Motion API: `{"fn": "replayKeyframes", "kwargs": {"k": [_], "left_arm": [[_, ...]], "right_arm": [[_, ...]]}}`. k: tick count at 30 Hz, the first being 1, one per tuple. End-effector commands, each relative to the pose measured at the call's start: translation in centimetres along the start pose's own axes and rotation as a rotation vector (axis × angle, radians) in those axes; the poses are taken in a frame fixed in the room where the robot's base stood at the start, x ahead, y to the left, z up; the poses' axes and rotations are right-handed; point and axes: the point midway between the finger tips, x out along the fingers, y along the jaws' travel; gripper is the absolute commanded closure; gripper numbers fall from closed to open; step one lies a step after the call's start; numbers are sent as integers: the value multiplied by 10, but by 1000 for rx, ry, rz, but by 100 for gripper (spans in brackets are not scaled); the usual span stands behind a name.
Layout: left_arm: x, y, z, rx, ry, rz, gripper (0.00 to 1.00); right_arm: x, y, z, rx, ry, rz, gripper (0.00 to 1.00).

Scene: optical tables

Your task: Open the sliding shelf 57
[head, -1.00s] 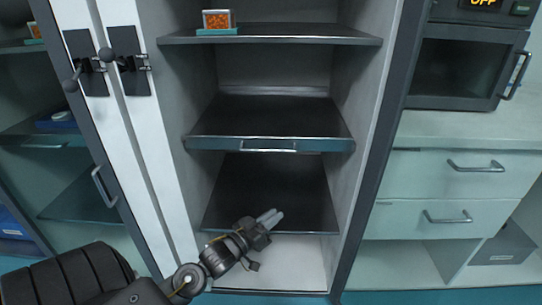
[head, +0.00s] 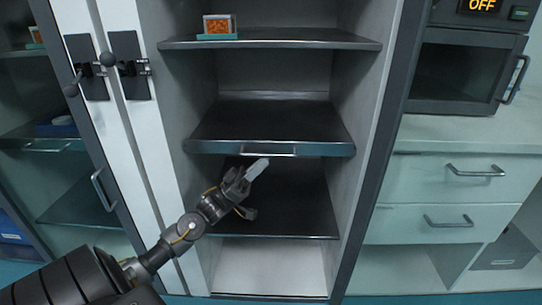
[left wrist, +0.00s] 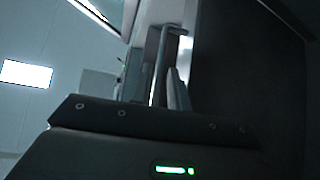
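The sliding shelf (head: 205,147) is the middle board in the open cabinet, dark on top with a teal front edge. It sits inside the cabinet. Its thin metal handle (head: 285,151) is at the middle of that edge. My left gripper (head: 257,167) is just below and left of the handle's middle, its pale fingers pointing up and right. In the left wrist view a bent metal bar (left wrist: 162,60), apparently the handle, stands close by the fingers (left wrist: 178,92). I cannot tell whether they touch or how far apart the fingers are. My right gripper is not in view.
An upper shelf (head: 290,38) holds a small orange-filled box (head: 218,25). A lower shelf (head: 290,205) lies below. Door panels with black latches (head: 130,65) stand at the left. Drawers (head: 440,175) and an oven-like device (head: 460,70) are at the right.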

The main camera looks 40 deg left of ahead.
Motion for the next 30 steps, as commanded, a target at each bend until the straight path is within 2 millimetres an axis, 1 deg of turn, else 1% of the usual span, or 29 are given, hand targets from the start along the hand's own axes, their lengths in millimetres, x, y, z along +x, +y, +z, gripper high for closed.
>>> {"fn": "replayKeyframes", "kwargs": {"k": [1,3,6,9,18,19,23,30], "left_arm": [[8,0,0,1,1,3,82],[19,1,0,1,1,3,82],[30,0,0,1,1,2,82],[37,0,0,1,0,1,82],[40,0,0,1,-1,-1,82],[40,0,0,1,-1,-1,84],[40,0,0,1,0,-1,100],[40,0,0,1,0,-1,100]], "right_arm": [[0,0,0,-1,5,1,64],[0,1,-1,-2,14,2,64],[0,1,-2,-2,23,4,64],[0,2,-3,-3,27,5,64],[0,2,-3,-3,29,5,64],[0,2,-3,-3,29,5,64],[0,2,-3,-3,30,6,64],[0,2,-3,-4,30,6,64]]}}
